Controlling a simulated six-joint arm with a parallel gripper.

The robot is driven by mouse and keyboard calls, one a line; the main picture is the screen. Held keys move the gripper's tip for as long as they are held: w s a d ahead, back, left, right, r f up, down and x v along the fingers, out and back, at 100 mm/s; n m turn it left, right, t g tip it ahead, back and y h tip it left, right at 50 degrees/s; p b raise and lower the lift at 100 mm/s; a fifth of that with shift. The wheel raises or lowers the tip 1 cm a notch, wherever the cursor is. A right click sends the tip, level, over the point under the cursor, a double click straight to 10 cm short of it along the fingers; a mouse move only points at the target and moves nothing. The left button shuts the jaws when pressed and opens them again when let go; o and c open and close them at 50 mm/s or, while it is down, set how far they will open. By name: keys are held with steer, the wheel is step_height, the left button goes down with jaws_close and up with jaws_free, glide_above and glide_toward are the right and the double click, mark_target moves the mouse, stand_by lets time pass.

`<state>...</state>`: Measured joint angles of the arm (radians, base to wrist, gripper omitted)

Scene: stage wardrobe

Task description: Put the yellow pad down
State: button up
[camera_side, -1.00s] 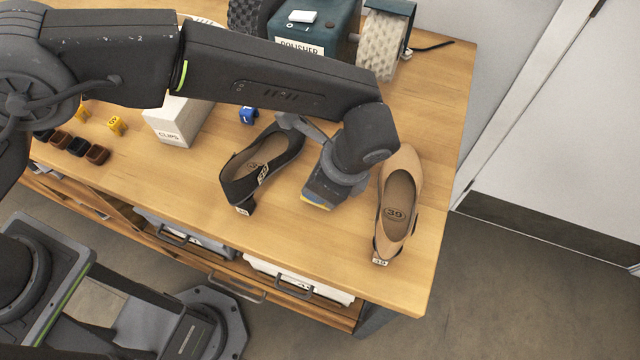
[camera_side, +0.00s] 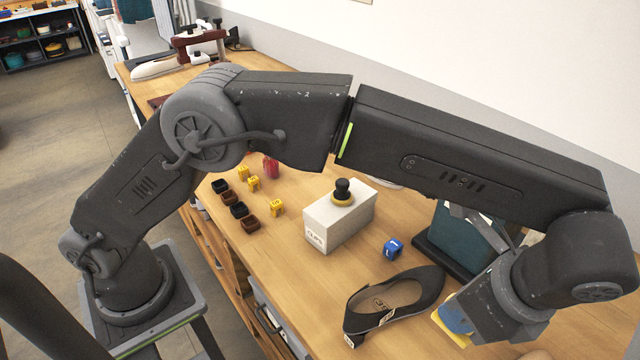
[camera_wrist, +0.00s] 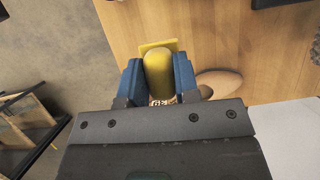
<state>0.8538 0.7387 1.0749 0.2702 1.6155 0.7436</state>
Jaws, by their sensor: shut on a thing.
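The yellow pad (camera_wrist: 158,68) has a rounded yellow grip on a flat yellow plate. My gripper (camera_wrist: 158,80) is shut on the grip, with a blue finger on each side in the wrist view. In the side view my gripper (camera_side: 462,318) points down beside the black shoe, and only a yellow edge of the pad (camera_side: 448,328) shows under the blue finger. I cannot tell whether the plate touches the table.
The black shoe (camera_side: 395,303) lies left of my gripper. Part of the tan shoe (camera_wrist: 218,82) shows in the wrist view.

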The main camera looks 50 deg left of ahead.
steer(key=w+a+n+g+h, duration=0.15)
steer(key=w+a+n, duration=0.25)
steer(key=w+a, duration=0.5)
steer(key=w+a+n+g, duration=0.2)
steer(key=w+a+n, duration=0.3)
steer(key=a, duration=0.8)
steer(key=a+n+g+h, duration=0.15)
steer(key=a+n, duration=0.35)
steer(key=a, duration=0.9)
steer(key=a+n+h, duration=0.2)
steer(key=a+n, duration=0.3)
steer(key=a, duration=0.9)
step_height(320, 180, down, 10)
steer(key=shift+f, duration=2.15)
steer(key=shift+f, duration=0.15)
steer(key=o, duration=0.9)
